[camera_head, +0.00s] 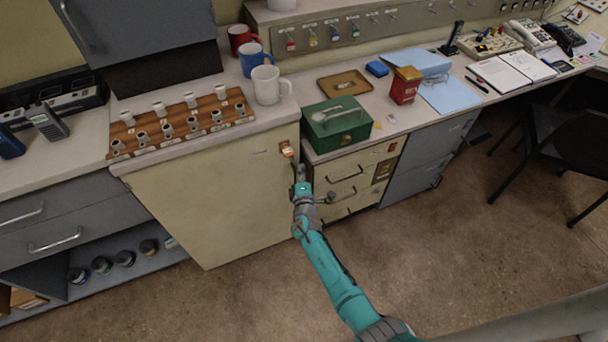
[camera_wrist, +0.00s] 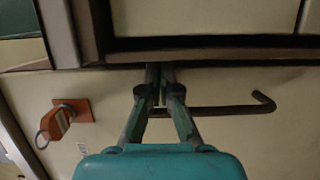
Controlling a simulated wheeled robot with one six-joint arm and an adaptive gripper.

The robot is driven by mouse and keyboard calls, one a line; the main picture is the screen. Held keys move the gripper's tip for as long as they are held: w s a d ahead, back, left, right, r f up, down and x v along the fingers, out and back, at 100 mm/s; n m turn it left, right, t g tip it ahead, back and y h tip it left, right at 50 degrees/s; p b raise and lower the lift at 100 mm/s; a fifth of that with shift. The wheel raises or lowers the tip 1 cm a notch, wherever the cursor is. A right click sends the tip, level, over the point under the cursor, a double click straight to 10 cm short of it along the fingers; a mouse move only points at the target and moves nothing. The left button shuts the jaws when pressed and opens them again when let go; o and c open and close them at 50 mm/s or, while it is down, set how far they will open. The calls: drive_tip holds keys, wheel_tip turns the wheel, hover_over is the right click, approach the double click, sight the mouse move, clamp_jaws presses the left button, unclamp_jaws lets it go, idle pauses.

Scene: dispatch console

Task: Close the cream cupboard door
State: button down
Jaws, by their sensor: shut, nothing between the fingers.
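The cream cupboard door (camera_head: 215,195) stands under the counter at the left in the head view, its top along the counter edge. It looks flush or nearly so; I cannot tell if a small gap is left. An orange latch plate (camera_head: 287,149) with a ring sits near its upper right corner; it also shows in the wrist view (camera_wrist: 72,112). My gripper (camera_head: 300,172) is at the door's right edge, just below the latch. In the wrist view my gripper (camera_wrist: 165,72) has its fingers together and empty, in front of a bar handle (camera_wrist: 225,109); contact is unclear.
Cream drawers (camera_head: 352,178) with handles stand right of the door, below a green cash box (camera_head: 336,124). A black chair (camera_head: 575,145) is at the right. The floor in front is clear.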

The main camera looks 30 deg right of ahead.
drive_tip(key=shift+w+r, duration=0.4)
drive_tip(key=shift+w, duration=0.3)
drive_tip(key=f+v, duration=0.1)
drive_tip(key=v, duration=1.2)
drive_tip(key=shift+s+f, duration=0.2)
drive_tip(key=shift+f, duration=0.05)
drive_tip(key=shift+d, duration=0.15)
